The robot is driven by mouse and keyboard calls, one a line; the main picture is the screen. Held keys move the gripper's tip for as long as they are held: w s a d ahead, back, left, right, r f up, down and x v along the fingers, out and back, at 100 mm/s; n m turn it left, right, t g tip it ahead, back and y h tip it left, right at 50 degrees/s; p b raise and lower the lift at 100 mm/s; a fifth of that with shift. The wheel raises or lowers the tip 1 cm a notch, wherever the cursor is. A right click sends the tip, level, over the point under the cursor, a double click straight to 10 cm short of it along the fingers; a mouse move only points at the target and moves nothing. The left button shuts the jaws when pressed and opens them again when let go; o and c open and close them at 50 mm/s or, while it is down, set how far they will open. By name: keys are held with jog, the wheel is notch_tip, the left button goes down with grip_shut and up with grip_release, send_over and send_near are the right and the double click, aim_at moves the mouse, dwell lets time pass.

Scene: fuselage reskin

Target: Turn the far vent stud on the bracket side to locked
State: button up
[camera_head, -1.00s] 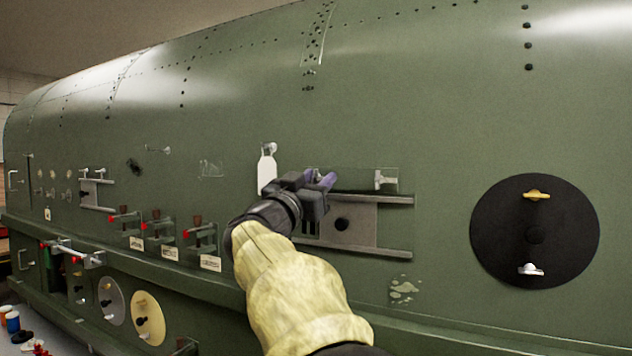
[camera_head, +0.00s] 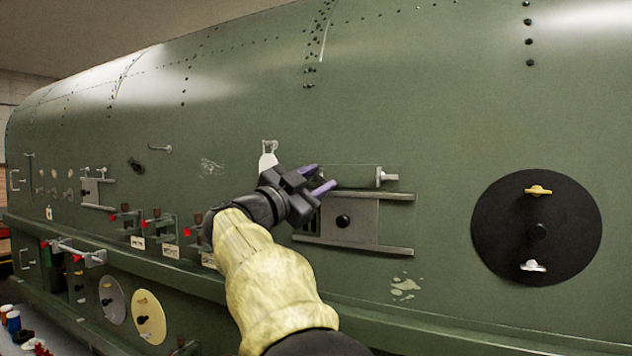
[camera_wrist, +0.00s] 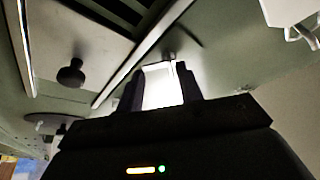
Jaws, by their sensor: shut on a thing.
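The vent panel (camera_head: 362,222) is a grey plate with dark slats and a black knob, set between two metal rails on the green fuselage. My gripper (camera_head: 320,177) is at the panel's upper left, its two purple fingers tilted and closed on a small stud there. In the wrist view the gripper (camera_wrist: 161,88) has a finger on each side of a bright patch, with the thin stud (camera_wrist: 172,62) at its top. The fingers mostly hide the stud, so its lock position cannot be read. Another silver stud (camera_head: 386,177) stands at the panel's upper right, clear of my gripper.
A white tag (camera_head: 268,160) hangs just left of my gripper and shows at the wrist view's upper right. A black disc (camera_head: 500,228) with yellow and silver wing studs is to the right. Red-tipped brackets (camera_head: 152,228) and a ledge lie lower left.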

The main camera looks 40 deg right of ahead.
jog(key=o, duration=1)
